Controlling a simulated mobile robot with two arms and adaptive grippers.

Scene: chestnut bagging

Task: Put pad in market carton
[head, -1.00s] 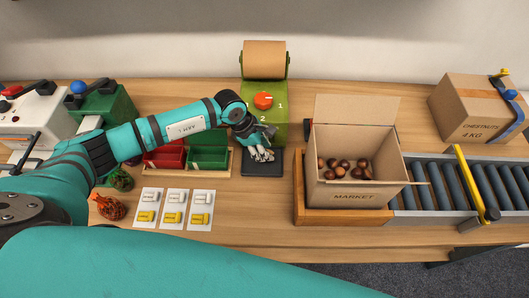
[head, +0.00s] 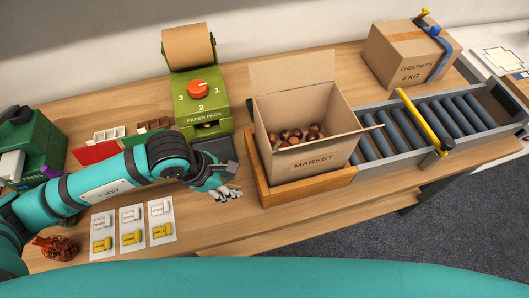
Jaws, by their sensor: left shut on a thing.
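The market carton (head: 317,163) stands open in a wooden frame in the middle of the head view, with several chestnuts inside. My left gripper (head: 224,191) is left of the carton, low over the table and just in front of the dark plate (head: 213,150) of the green paper pad dispenser (head: 203,100). It is shut on a small pale thing, which seems to be the pad; the fingers hide much of it. The gripper is apart from the carton. My right gripper is not in view.
White cards (head: 132,226) with small white and yellow pieces lie at the front left, by a red net bag (head: 55,247). A roller conveyor (head: 420,125) and a closed chestnut carton (head: 402,58) are on the right. The carton's raised back flap and side flap flank its opening.

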